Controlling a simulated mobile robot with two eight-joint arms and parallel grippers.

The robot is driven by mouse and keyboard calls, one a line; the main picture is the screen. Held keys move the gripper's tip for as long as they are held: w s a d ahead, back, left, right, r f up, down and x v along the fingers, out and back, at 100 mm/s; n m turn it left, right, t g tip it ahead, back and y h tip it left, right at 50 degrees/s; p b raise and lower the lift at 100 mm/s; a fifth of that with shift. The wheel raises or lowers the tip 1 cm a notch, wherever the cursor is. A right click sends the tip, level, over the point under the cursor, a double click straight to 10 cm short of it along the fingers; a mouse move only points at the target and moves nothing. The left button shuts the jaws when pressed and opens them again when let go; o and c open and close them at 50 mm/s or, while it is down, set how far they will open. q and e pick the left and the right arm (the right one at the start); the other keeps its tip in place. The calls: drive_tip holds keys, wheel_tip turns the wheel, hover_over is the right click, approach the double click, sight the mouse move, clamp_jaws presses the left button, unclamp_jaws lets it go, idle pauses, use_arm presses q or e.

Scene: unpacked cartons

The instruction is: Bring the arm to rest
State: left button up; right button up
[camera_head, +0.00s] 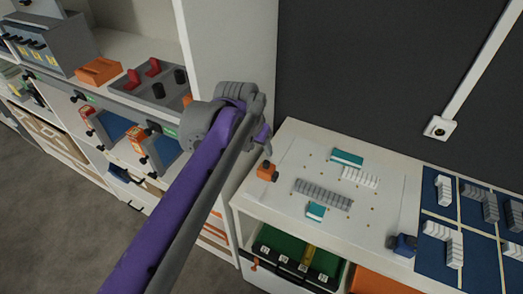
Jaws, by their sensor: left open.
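My left arm is purple and grey and reaches up from the bottom edge to the middle of the head view. My left gripper (250,108) is at its far end, in front of the white cabinet side panel. It is open, and I see nothing held in it. It is seen mostly from behind, so its fingertips are partly hidden. My right gripper is not in view.
A white table (290,150) on the right bears grey, white and teal blocks and an orange piece (267,171). Blue trays (440,205) with white and grey parts lie at its right. Shelves with bins, an orange tray (98,71) and a grey holder (150,86) stand left.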

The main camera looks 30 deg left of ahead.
use_arm(q)
drive_tip(key=shift+r, duration=0.1)
idle(0.4)
drive_tip(key=s+d+f, duration=0.4)
drive_tip(key=s+f, duration=0.3)
drive_tip(key=s, duration=0.1)
drive_tip(key=s+d+f, duration=0.5)
drive_tip(key=s+f, duration=0.2)
drive_tip(key=s, duration=0.1)
drive_tip(key=shift+s+d+f+m+t, duration=0.15)
drive_tip(key=shift+f+m+t, duration=0.15)
drive_tip(key=shift+t, duration=0.1)
